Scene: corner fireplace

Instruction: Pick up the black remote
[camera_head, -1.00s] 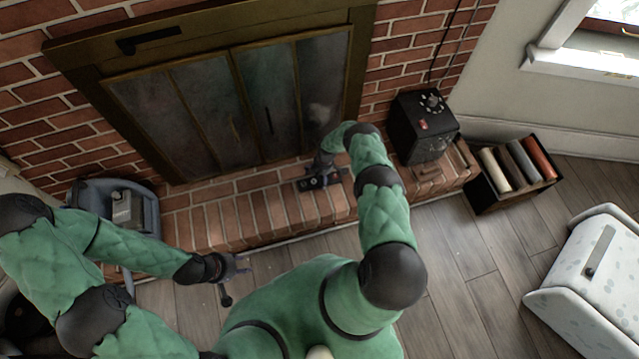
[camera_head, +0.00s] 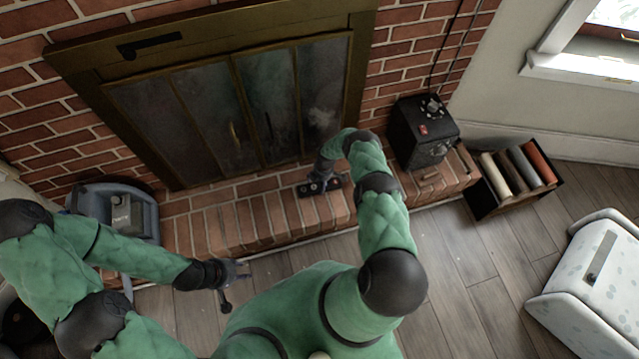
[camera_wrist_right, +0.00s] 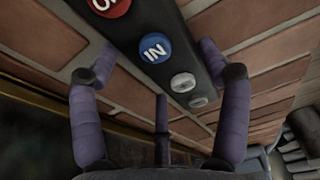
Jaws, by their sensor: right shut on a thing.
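The black remote (camera_head: 333,184) is on the brick hearth ledge in front of the fireplace in the head view. In the right wrist view the remote (camera_wrist_right: 208,63) runs diagonally past the fingers, with red, blue and grey round buttons. My right gripper (camera_head: 320,178) is over the remote, and in the right wrist view its purple fingers (camera_wrist_right: 158,66) are shut on it. I cannot tell whether the remote is clear of the bricks. My left gripper (camera_head: 238,270) hangs over the floor in front of the hearth, away from the remote. Its fingers are too small to judge.
A black box with dials (camera_head: 423,133) stands on the hearth to the right. A dark crate of rolled items (camera_head: 487,202) and a white speckled bin (camera_head: 582,268) stand further right. A grey-blue container (camera_head: 147,212) is at the left. Wooden floor between is clear.

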